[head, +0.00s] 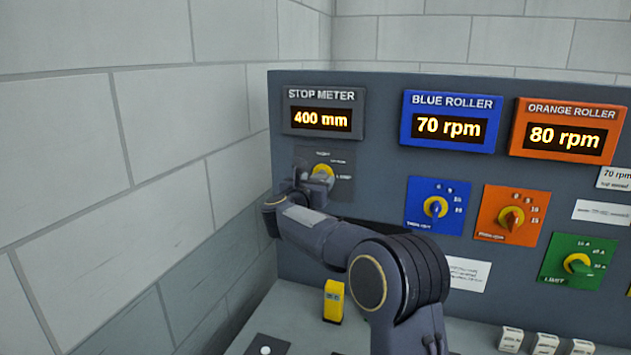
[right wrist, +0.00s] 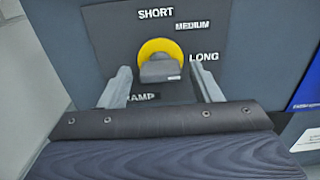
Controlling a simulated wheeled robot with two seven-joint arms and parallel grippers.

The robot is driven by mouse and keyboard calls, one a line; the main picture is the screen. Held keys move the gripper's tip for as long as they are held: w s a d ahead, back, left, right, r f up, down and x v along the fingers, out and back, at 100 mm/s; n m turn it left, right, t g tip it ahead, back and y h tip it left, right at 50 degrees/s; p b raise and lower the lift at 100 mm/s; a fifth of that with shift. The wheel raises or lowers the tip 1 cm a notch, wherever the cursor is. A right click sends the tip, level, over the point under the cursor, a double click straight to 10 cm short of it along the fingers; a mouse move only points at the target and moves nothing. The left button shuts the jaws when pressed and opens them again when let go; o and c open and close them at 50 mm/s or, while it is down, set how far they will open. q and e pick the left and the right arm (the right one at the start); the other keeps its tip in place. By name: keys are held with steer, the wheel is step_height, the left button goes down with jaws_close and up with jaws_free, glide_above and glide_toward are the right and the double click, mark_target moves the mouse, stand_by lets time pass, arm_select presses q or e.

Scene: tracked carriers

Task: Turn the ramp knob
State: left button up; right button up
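The ramp knob (right wrist: 160,70) has a yellow disc and a dark grip bar. It sits on a dark plate (right wrist: 106,40) marked SHORT, MEDIUM and LONG, with the word RAMP partly hidden below. The bar lies about level, its pale mark at the right end, near LONG. In the head view the knob (head: 323,170) is under the STOP METER display (head: 322,119). My right gripper (head: 311,180) is at the knob. In the right wrist view its fingers stand either side of the bar, with a gap at each side. My left gripper is out of view.
Right of this plate are a blue dial (head: 436,207), an orange dial (head: 511,218) and a green dial (head: 578,262). A small yellow block (head: 333,300) stands on the desk below my right arm. A block wall (head: 130,180) is close on the left.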

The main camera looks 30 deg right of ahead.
steer(key=c, duration=0.8)
steer(key=shift+o, duration=0.2)
